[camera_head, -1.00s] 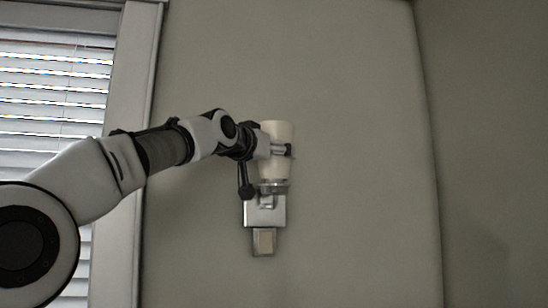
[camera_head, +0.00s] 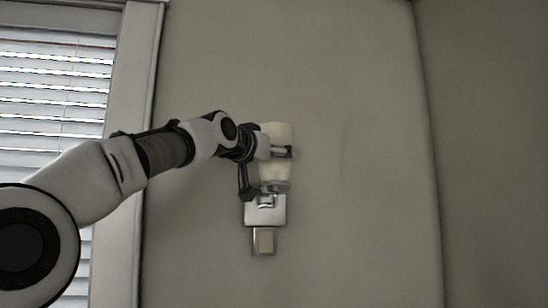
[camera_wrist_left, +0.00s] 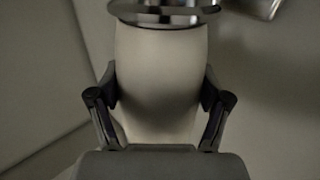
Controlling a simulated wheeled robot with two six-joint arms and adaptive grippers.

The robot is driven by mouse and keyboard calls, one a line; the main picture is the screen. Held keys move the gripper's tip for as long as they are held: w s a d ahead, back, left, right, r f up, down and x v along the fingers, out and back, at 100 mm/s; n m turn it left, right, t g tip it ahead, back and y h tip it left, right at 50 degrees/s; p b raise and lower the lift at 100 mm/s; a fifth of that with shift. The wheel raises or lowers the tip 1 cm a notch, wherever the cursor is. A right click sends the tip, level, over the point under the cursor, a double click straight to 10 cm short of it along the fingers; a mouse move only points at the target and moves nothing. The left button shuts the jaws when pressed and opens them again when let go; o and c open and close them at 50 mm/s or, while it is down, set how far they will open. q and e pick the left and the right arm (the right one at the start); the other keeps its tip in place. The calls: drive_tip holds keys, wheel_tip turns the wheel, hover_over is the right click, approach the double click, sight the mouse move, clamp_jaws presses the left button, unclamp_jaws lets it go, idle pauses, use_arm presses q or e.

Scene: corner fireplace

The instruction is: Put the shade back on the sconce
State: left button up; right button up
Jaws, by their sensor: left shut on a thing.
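The cream shade (camera_head: 275,172) is upright at the top of the sconce (camera_head: 265,211) on the wall. My left gripper (camera_head: 283,152) is shut on the shade from the left, around its middle. In the left wrist view the shade (camera_wrist_left: 160,80) fills the space between the two fingers of my left gripper (camera_wrist_left: 160,100), with a finger against each side. The sconce's metal cup (camera_wrist_left: 165,12) shows at the shade's end there. Whether the shade is fully seated in the cup cannot be told. My right gripper is not in view.
A window with blinds (camera_head: 55,90) and a pale frame (camera_head: 128,120) is at the left. A small square plate (camera_head: 264,241) hangs below the sconce. The wall (camera_head: 355,170) to the right is bare up to the corner.

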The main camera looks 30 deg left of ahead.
use_arm(q)
drive_tip(key=shift+f, duration=0.25)
drive_tip(key=o, duration=0.8)
